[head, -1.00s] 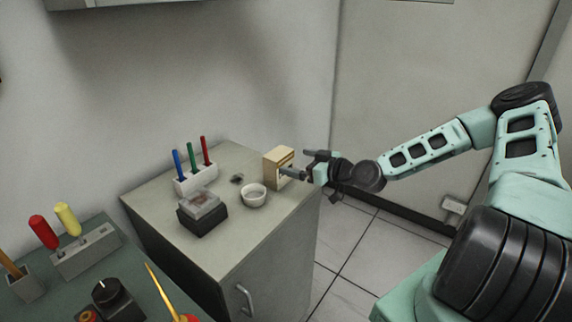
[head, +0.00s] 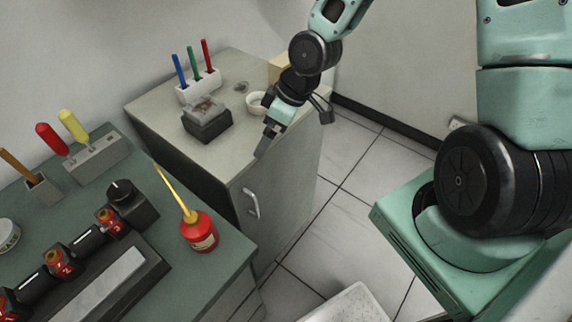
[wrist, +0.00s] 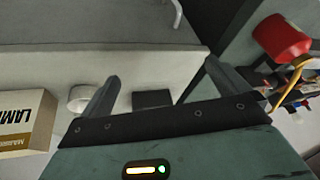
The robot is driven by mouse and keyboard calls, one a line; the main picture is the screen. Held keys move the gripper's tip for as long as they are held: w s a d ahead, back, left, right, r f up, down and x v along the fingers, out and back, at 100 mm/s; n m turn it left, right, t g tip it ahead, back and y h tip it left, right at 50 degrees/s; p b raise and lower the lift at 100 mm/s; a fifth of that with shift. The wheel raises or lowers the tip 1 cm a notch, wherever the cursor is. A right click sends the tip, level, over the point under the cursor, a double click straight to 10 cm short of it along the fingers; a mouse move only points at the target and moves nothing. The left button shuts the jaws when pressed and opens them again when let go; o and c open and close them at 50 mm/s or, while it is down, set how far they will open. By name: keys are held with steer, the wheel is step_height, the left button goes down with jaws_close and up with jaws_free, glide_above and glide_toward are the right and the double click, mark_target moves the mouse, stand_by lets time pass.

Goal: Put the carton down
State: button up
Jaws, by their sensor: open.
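The carton (head: 279,66) is a tan box standing at the back right of the grey cabinet top, partly hidden behind my arm in the head view. In the wrist view the carton (wrist: 28,118) is at the left edge, cut off by the frame, with dark lettering on a pale face. My gripper (head: 266,143) is open and empty, pointing down near the cabinet's front edge, apart from the carton. In the wrist view my gripper (wrist: 168,82) shows its two fingers spread wide, with nothing between them.
A white bowl (head: 255,103), a dark box with a clear lid (head: 207,121) and a white pen holder (head: 198,88) stand on the cabinet top (head: 160,123). A green bench at lower left holds a red oil can (head: 200,232) and a black fixture. Tiled floor lies to the right.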

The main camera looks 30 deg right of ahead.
steer(key=s+a+r+g+h, duration=0.1)
steer(key=s+a+r+h, duration=0.1)
steer(key=s+r, duration=0.4)
steer(key=s+a+r+m+g+h, duration=0.1)
steer(key=s+a+r, duration=0.4)
steer(key=s, duration=0.9)
step_height(320, 180, up, 2)
steer(key=shift+a+r+h, duration=0.1)
steer(key=shift+a+h, duration=0.15)
steer(key=shift+h, duration=0.15)
steer(key=shift+c, duration=0.3)
